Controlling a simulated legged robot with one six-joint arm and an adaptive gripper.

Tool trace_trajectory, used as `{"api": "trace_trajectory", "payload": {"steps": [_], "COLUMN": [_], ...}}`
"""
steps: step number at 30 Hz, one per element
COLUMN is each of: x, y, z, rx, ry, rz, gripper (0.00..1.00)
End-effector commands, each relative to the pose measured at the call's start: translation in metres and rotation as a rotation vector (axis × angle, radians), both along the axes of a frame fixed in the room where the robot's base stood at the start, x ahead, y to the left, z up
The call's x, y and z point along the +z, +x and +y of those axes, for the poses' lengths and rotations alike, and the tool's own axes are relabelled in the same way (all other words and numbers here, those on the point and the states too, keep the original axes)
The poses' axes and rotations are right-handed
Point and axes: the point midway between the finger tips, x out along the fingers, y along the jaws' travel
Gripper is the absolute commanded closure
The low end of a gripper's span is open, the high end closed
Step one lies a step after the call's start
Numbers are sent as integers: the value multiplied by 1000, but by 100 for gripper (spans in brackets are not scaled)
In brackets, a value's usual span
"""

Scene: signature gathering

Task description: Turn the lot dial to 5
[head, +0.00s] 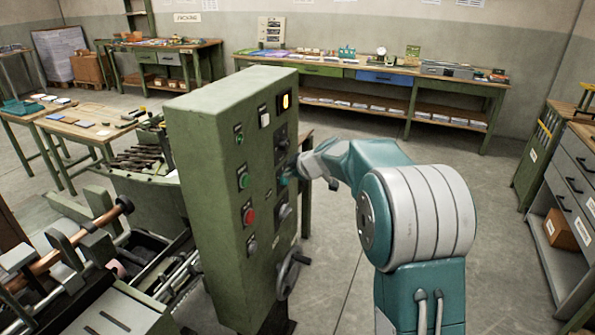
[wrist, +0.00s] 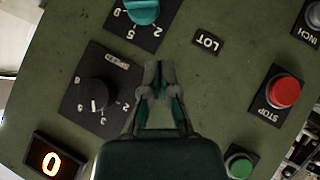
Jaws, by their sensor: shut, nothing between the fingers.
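The lot dial is a teal knob (wrist: 142,11) on a dark plate, cut off by the top edge of the wrist view. Where the knob points is not clear. My gripper (wrist: 158,68) is shut and empty, with its fingertips over the panel below the knob and apart from it in the picture. In the head view my gripper (head: 314,164) is at the right face of the green control cabinet (head: 205,150); its tips are hard to make out.
A black SPEED dial (wrist: 97,93) lies just left of my fingers. A lit display (wrist: 50,163) reads 0. A red STOP button (wrist: 284,92) and a green button (wrist: 239,166) are to the right. A handwheel (head: 289,275) sticks out low on the cabinet. Floor right of it is clear.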

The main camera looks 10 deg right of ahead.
Motion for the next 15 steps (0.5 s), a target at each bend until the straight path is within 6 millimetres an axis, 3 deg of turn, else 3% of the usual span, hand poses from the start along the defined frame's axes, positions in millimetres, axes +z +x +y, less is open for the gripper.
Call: {"api": "trace_trajectory", "payload": {"steps": [5,10,15], "x": [-23,-44,-53], "y": [24,33,38], "z": [13,3,0], "rx": [1,-2,-1], "ry": [0,2,1], "rz": [3,2,0], "gripper": [100,100,100]}}
